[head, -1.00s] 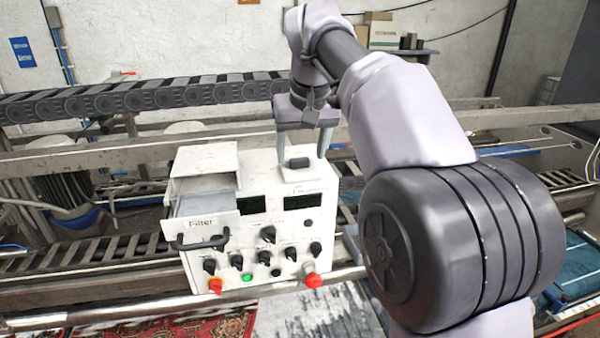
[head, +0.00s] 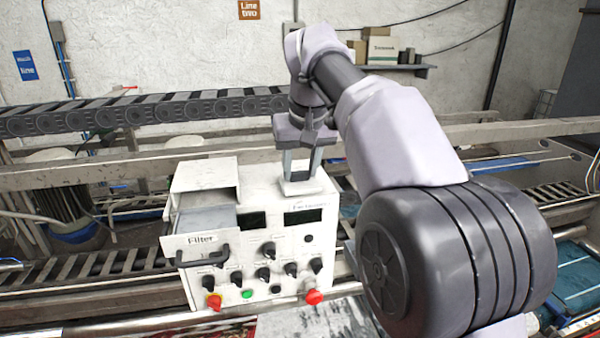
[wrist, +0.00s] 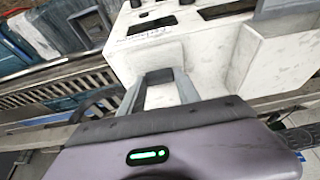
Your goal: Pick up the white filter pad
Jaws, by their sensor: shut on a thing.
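A white control box (head: 180,185) stands on the frame, with an open drawer labelled "Filter" (head: 205,243) at its front left. My gripper (head: 301,178) is over the right part of the box's top. Whether the pad still touches the box top I cannot tell. In the wrist view the grey fingers (wrist: 164,78) point at the box's white surface.
The drawer's dark handle (head: 203,256) sticks out in front. Several knobs and a red button (head: 314,297) line the box front. Air above the box is free.

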